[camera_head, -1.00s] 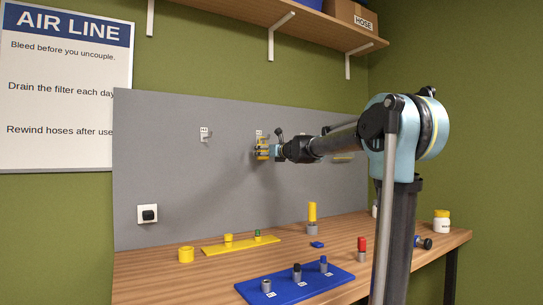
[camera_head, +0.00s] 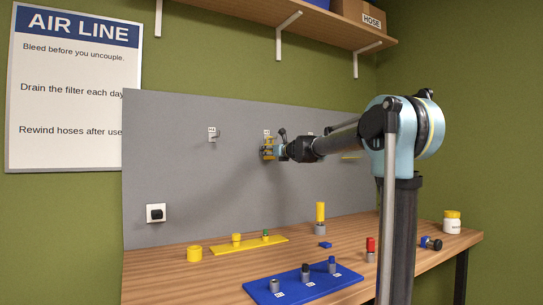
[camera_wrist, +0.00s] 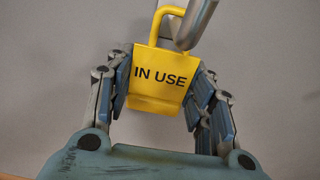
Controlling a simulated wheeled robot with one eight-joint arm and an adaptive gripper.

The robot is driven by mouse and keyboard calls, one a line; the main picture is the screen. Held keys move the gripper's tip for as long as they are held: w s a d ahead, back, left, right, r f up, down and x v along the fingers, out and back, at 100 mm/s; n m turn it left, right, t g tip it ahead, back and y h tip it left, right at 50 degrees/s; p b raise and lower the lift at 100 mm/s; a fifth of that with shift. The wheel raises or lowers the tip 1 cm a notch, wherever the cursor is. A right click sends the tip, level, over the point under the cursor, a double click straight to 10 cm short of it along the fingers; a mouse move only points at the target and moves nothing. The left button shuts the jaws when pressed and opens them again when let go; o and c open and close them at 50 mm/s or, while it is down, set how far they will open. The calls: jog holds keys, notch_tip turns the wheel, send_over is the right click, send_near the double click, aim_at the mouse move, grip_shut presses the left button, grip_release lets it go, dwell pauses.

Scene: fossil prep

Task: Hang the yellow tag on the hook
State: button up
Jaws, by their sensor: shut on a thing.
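The yellow tag (camera_wrist: 160,78) reads "IN USE" and is held upright between the fingers of my gripper (camera_wrist: 163,95) in the wrist view. Its yellow loop rises at the top. A grey metal hook (camera_wrist: 196,22) crosses in front of the loop's right side; I cannot tell whether the loop is around it. In the head view my gripper (camera_head: 270,149) is at the grey panel, just below a small labelled hook plate (camera_head: 267,132), and the tag is mostly hidden by the fingers. Another hook (camera_head: 212,135) on the panel to the left is empty.
The grey panel (camera_head: 180,120) stands behind the wooden bench (camera_head: 180,275). A shelf (camera_head: 300,18) is above.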

grip_shut()
jog(key=shift+r, duration=0.35)
jog(key=shift+s, duration=0.1)
jog(key=shift+v, duration=1.45)
jog(key=shift+d, duration=0.1)
jog(key=shift+s+d+r, duration=0.3)
jog(key=shift+s+r, duration=0.1)
jog(key=shift+r, duration=0.2)
jog(key=shift+s+d, duration=0.1)
jog(key=shift+s, duration=0.05)
